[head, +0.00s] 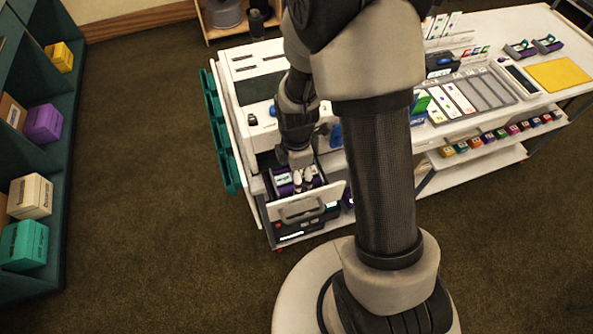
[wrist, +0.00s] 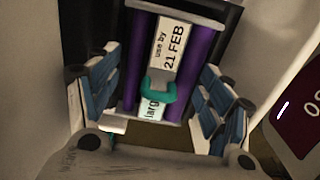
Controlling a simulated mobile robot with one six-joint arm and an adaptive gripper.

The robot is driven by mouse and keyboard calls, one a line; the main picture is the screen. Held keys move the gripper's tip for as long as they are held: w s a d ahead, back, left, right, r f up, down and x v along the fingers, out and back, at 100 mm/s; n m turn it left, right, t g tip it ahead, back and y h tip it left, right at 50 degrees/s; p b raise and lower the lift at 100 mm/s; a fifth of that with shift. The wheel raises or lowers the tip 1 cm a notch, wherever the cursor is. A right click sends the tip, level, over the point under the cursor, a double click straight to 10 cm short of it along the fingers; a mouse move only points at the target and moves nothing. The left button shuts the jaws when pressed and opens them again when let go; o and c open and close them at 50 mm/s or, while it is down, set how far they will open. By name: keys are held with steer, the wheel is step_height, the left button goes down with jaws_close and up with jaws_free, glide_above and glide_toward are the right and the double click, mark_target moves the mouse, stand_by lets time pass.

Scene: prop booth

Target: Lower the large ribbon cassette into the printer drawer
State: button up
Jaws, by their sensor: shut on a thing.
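The large ribbon cassette (wrist: 204,52) has purple side rolls, a teal handle and a white label reading "use by 21 FEB", with part of "large" below. My gripper (wrist: 160,88) is shut on it, one blue-padded finger on each side. In the head view the cassette (head: 284,188) shows beside my gripper (head: 302,181), within the outline of the pulled-out printer drawer (head: 331,195). Dark drawer walls surround it in the wrist view. Whether its underside touches the drawer floor is hidden.
The white printer (head: 240,62) stands behind the drawer, with teal bins (head: 212,110) on its left side. A table (head: 505,75) with card trays and a yellow pad (head: 558,74) is at right. A shelf (head: 58,120) with boxes stands left; the carpet between is clear.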

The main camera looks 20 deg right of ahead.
steer(key=shift+f, duration=0.4)
steer(key=o, duration=1.2)
steer(key=shift+o, duration=0.2)
steer(key=shift+w+r, duration=0.1)
steer(key=shift+r, duration=0.3)
step_height(320, 180, up, 11)
